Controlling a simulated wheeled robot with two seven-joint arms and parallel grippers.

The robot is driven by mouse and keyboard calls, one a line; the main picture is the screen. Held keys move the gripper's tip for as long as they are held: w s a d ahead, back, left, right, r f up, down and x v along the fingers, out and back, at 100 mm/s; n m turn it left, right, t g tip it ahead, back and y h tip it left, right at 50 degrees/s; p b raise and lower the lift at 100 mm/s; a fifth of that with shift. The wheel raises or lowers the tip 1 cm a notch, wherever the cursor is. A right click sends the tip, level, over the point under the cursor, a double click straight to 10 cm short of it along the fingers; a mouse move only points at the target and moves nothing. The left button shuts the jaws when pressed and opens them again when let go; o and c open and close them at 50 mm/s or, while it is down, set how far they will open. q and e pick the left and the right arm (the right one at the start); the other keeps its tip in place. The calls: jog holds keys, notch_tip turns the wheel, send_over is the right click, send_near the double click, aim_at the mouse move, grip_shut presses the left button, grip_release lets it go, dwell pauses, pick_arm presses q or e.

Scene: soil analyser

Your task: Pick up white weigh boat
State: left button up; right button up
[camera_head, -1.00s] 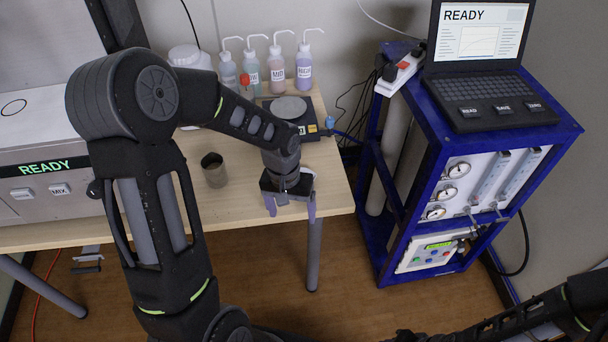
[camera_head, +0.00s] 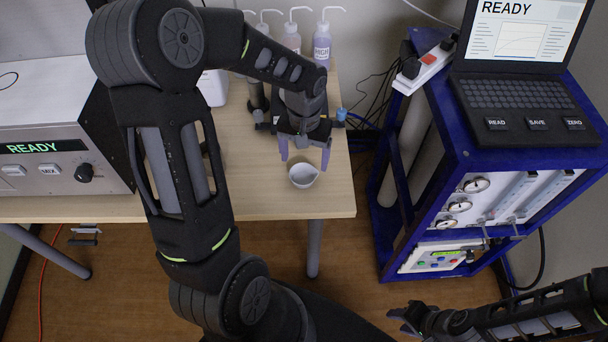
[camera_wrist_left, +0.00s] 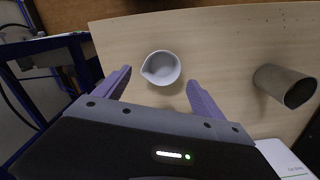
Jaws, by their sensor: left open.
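The white weigh boat (camera_head: 303,175), a small round bowl with a spout, stands upright on the wooden table near its front right corner. It also shows in the left wrist view (camera_wrist_left: 161,68), upper middle, with its inside empty. My left gripper (camera_head: 305,156) is open and empty, just behind the boat in the head view. In the left wrist view the purple fingers (camera_wrist_left: 160,80) point toward the boat, one tip on each side of it in the picture; I see no contact. My right gripper (camera_head: 402,318) is low at the right, away from the table; its jaws are unclear.
Wash bottles (camera_head: 322,48) stand behind my left gripper. A grey analyser (camera_head: 60,160) is at the left, a blue rack (camera_head: 455,165) at the right. The table around the boat is clear.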

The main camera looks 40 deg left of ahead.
aim_at(303, 179)
pick_arm(q)
jog(key=shift+f, duration=1)
jog(key=f, duration=0.3)
jog(key=f+p, duration=0.1)
jog(key=f, duration=0.1)
jog(key=shift+a+f, duration=0.1)
jog(key=shift+a, duration=0.15)
jog(key=shift+c, duration=0.3)
jog(key=c, duration=1)
notch_tip(303, 179, up, 10)
jog(key=shift+r+b, duration=0.1)
jog(key=shift+b, duration=0.25)
